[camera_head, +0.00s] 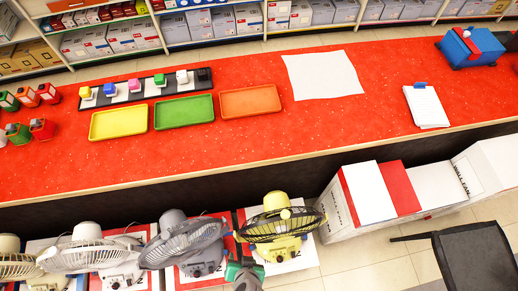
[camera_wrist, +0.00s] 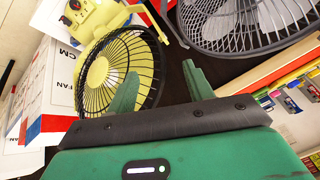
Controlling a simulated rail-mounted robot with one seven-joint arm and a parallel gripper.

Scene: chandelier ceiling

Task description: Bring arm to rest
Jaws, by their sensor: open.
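My gripper (camera_wrist: 160,86) shows in the wrist view with its two green fingers apart and nothing between them. In that view it is in front of a yellow fan (camera_wrist: 108,68) with a black grille; its left finger overlaps the grille, and I cannot tell whether it touches. A grey fan (camera_wrist: 235,15) is beyond at the upper right. In the head view a green and grey part of my gripper (camera_head: 243,262) is at the bottom centre, just left of the yellow fan's base (camera_head: 280,249). The rest of my arm is not clearly visible.
Several fans, including a grey one (camera_head: 186,243) and a white one (camera_head: 88,250), stand left of the yellow fan. A long red counter (camera_head: 220,165) runs behind them, holding yellow, green and orange trays. White boxes (camera_head: 372,190) and a dark chair (camera_head: 472,258) are at the right.

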